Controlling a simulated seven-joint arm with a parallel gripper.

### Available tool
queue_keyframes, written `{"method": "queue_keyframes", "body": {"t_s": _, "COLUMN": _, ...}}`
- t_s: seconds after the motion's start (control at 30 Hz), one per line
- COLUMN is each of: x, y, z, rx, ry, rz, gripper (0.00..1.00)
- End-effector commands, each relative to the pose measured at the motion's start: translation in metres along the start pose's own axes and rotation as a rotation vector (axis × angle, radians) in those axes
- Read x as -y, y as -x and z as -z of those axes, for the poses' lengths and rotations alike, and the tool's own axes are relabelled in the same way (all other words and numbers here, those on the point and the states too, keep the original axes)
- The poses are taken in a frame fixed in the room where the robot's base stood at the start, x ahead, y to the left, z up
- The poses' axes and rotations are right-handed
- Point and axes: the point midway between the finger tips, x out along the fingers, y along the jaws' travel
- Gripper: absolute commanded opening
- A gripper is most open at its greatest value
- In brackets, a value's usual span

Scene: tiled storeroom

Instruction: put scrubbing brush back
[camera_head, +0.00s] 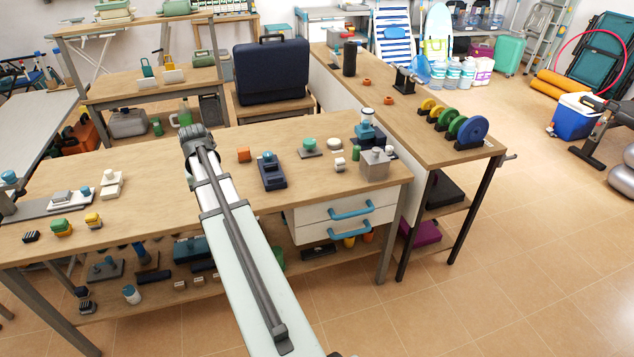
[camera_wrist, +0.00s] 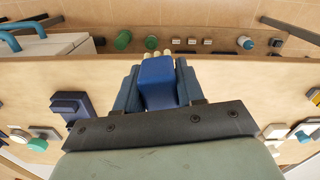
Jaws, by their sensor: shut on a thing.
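The scrubbing brush (camera_wrist: 158,82) shows in the wrist view as a blue block with pale tufts at its far end. My gripper (camera_wrist: 158,92) is shut on it, with one blue-grey finger along each side. The brush is over the wooden workbench (camera_wrist: 230,82), near the edge above the lower shelf. I cannot tell whether it touches the top. In the head view my arm hides the brush and the fingers, above the middle of the workbench (camera_head: 135,178).
A grey box (camera_head: 375,167) is near the right corner, above drawers with blue handles (camera_head: 350,209). Green and yellow blocks (camera_head: 61,227) stand left. Bare wood lies between.

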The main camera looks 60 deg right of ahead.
Motion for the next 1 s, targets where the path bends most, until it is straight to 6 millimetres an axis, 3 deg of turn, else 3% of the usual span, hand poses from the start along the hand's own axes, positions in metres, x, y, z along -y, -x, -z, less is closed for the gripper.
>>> {"method": "queue_keyframes", "body": {"t_s": 0.03, "x": -0.018, "y": 0.000, "z": 0.004, "rx": 0.000, "ry": -0.027, "rz": 0.000, "gripper": 0.10}}
{"method": "queue_keyframes", "body": {"t_s": 0.4, "x": -0.132, "y": 0.001, "z": 0.014, "rx": 0.004, "ry": -0.199, "rz": 0.002, "gripper": 0.10}}
{"method": "queue_keyframes", "body": {"t_s": 1.0, "x": -0.321, "y": 0.004, "z": 0.008, "rx": 0.007, "ry": -0.437, "rz": 0.005, "gripper": 0.10}}
